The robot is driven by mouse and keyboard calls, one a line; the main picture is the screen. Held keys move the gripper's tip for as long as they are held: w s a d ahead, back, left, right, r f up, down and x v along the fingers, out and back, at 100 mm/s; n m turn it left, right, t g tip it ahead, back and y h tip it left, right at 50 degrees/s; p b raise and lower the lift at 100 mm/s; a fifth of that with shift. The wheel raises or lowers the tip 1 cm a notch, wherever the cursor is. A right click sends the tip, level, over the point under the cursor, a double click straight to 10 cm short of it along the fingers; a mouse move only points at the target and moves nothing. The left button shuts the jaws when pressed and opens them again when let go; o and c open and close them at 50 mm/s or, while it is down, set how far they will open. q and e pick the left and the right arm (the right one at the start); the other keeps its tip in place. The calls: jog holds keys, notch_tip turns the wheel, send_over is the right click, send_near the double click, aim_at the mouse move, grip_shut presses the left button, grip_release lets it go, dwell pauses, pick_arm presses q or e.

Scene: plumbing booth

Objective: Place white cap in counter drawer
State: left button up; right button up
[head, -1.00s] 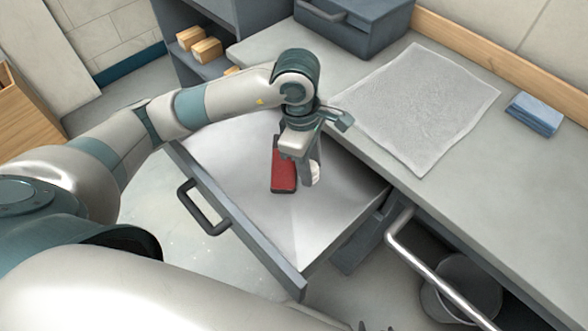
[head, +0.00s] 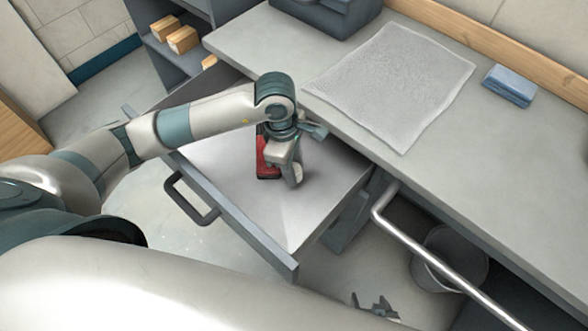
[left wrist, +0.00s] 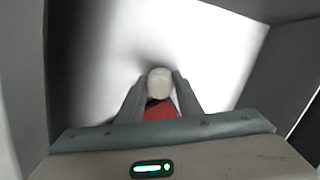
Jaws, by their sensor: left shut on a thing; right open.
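The white cap (left wrist: 159,82) is held between the fingertips of my left gripper (left wrist: 160,88) in the left wrist view. In the head view my left gripper (head: 285,176) reaches down inside the open counter drawer (head: 240,225), with the cap (head: 298,173) partly hidden at its fingertips. I cannot tell whether the cap touches the drawer floor. A red object (head: 265,168) lies in the drawer right beside the gripper; its red also shows in the left wrist view (left wrist: 160,111). My right gripper (head: 376,304) is low at the bottom edge of the head view, open and away from the drawer.
The counter (head: 340,118) runs behind the drawer, with a textured mat (head: 390,85) and a folded blue cloth (head: 510,85) on it. A metal rail (head: 440,258) and a bucket (head: 450,262) are at the right. The drawer floor toward its front is clear.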

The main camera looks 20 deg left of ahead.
pick_arm(q)
jog(key=shift+f, duration=0.95)
jog(key=shift+f, duration=0.1)
jog(key=o, duration=1)
